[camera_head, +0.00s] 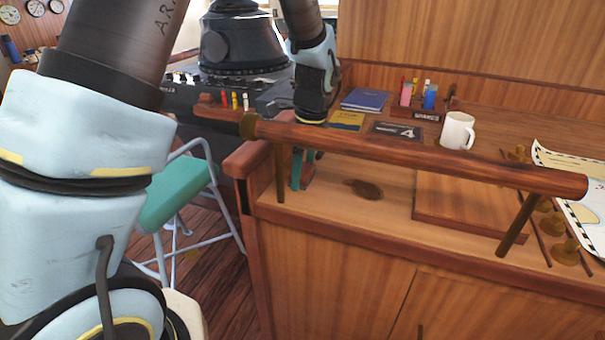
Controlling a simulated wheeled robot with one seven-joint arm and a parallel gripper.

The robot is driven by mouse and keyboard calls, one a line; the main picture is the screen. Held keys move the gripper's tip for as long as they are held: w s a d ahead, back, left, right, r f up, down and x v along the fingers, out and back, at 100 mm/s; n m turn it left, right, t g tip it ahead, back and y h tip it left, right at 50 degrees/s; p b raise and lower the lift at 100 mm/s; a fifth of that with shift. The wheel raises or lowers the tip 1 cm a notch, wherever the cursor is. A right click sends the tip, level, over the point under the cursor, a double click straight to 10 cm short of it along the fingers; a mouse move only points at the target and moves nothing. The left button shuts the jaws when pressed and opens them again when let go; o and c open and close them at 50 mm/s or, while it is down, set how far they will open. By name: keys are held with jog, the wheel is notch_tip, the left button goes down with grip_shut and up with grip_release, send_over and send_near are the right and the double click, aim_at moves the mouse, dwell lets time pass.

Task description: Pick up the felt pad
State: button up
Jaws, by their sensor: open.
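A small flat dark brown oval (364,189), which looks to be the felt pad, lies on the wooden counter behind the front rail. It is the only pad-like thing I make out, and its material is too small to tell. My gripper (302,172) points down behind the rail, to the left of the oval and apart from it. Its teal fingers show below the rail, open and with nothing seen between them. The rail hides the upper part of the fingers.
The thick wooden rail (420,158) on metal posts crosses in front of the counter. A teal-seated chair (175,195) stands at left.

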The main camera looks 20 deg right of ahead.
aim_at(303, 170)
jog(key=c, duration=1)
notch_tip(303, 170, up, 18)
jog(key=b, duration=0.3)
